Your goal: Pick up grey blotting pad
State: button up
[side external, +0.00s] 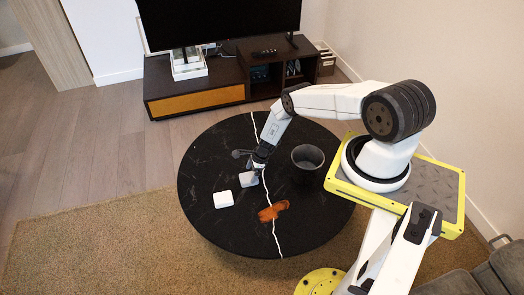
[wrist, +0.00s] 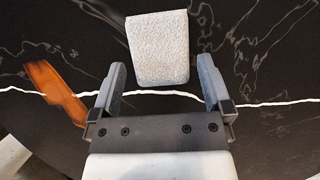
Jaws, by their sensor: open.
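The grey blotting pad (side external: 249,179) is a small, pale, rounded square lying flat on the black round table, just left of the white vein. In the wrist view the pad (wrist: 158,48) shows a speckled light-grey face, ahead of and roughly centred between my fingers. My gripper (side external: 258,163) is above the table close by the pad. In the wrist view my gripper (wrist: 162,78) has its two fingers spread wide with nothing between them. The pad looks apart from both fingers; the exact height gap is hard to tell.
A whiter square pad (side external: 223,200) lies to the left and nearer the camera. An orange-brown crumpled thing (side external: 273,211) lies on the vein; it also shows in the wrist view (wrist: 57,92). A dark pot (side external: 307,160) stands right of my gripper. The table's (side external: 205,165) left part is clear.

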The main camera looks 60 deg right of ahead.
jog(key=shift+x, duration=1.25)
jog(key=c, duration=1)
jog(key=shift+o, duration=0.2)
jog(key=shift+r, duration=0.25)
